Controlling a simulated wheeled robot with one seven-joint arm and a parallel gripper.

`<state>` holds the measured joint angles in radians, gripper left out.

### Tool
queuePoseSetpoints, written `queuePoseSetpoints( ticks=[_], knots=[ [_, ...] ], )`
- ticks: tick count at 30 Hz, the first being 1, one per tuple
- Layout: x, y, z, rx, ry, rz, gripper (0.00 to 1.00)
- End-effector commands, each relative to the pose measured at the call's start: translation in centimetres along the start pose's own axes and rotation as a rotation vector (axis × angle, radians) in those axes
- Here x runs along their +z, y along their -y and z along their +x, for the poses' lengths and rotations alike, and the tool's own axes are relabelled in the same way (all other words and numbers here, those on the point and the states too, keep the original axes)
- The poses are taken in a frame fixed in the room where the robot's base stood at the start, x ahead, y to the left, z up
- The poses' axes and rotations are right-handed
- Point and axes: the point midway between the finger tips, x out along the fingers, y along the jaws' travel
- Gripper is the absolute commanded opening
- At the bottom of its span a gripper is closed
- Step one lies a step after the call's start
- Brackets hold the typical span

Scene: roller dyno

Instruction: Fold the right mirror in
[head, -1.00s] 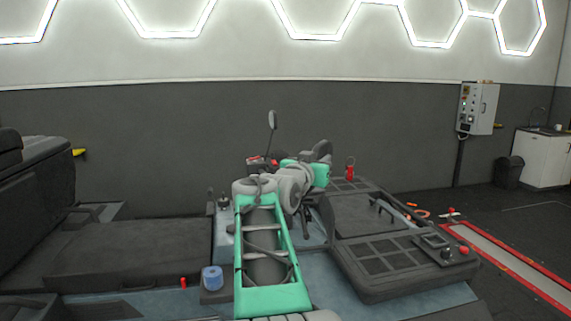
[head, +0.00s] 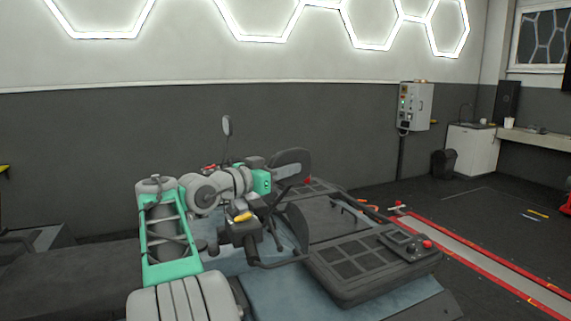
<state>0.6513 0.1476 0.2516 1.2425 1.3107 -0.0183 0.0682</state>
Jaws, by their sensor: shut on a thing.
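The right mirror (head: 294,155) is a dark, rounded shape at the end of my arm, just right of the picture's middle. My gripper (head: 282,172) is at this mirror and shut on it; the fingers are small and partly lost against the dark housing. The other mirror (head: 227,125) stands upright on a thin stalk farther back to the left. The handlebar area of the vehicle (head: 243,216) shows below my arm, with a yellow part on it. My arm hides part of the vehicle and the mirror's stalk.
A dark dyno platform with grid panels (head: 360,262) lies to the right, with a control box (head: 405,243) on it. Red-edged floor track (head: 480,262) runs beyond it. A grey cabinet (head: 415,105) hangs at the wall. Floor at the far right is mostly clear.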

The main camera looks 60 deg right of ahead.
Motion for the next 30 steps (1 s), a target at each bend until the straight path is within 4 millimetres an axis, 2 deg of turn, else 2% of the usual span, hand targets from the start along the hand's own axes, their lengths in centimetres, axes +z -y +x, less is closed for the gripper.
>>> queuePoseSetpoints(
  ticks=[10, 11, 19, 26, 30],
  knots=[
    [-0.04, -0.09, 0.24, 0.002, 0.0, 0.002, 0.0],
    [-0.04, -0.1, 0.25, 0.002, 0.0, 0.002, 0.19],
    [-0.03, -0.13, 0.23, 0.003, 0.0, 0.001, 0.4],
    [-0.01, -0.1, 0.11, 0.002, 0.0, 0.0, 0.4],
    [0.14, -0.37, -0.72, 0.003, -0.001, 0.001, 0.4]
  ],
)
